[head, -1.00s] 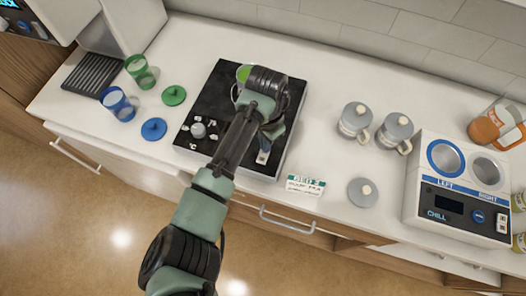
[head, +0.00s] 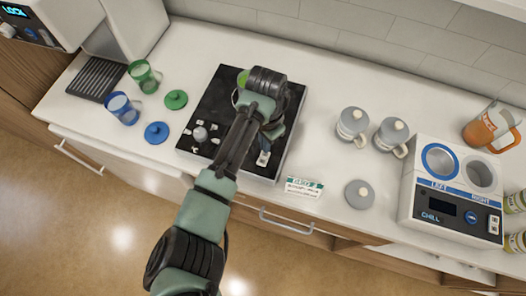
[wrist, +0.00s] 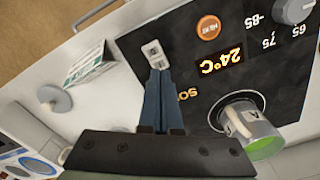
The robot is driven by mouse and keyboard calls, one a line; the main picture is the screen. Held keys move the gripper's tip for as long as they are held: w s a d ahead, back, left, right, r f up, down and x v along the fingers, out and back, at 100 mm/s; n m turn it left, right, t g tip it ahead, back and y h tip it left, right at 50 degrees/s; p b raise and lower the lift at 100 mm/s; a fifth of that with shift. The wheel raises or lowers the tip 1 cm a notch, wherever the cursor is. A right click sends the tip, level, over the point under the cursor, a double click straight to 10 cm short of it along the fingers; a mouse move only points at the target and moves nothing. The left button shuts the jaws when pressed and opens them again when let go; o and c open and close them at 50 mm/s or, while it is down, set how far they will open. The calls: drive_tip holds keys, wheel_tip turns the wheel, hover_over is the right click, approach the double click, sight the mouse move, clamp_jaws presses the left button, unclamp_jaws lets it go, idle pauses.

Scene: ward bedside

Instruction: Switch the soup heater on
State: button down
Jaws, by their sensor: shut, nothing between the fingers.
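The soup heater (head: 212,105) is a black-topped unit on the counter, and its panel also shows upside down in the wrist view (wrist: 185,40). Its display (wrist: 221,61) is lit and reads 24°C. A white rocker switch (wrist: 153,53) sits near the panel's edge; it also shows in the head view (head: 263,158). My gripper (wrist: 159,72) is shut and empty, its blue fingertips right at the switch. I cannot tell if they touch it. A mug-like pot (wrist: 250,130) of green soup stands on the heater, mostly hidden by my arm in the head view.
On the heater are a round orange button (wrist: 208,27) and a grey knob (head: 200,134). A small card (head: 303,187) and a grey lid (head: 359,194) lie to the right. Two lidded mugs (head: 352,124) and a chill unit (head: 425,217) stand farther right. Blue and green cups stand left.

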drive_tip(key=shift+r+p, duration=1.75)
drive_tip(key=shift+r, duration=0.3)
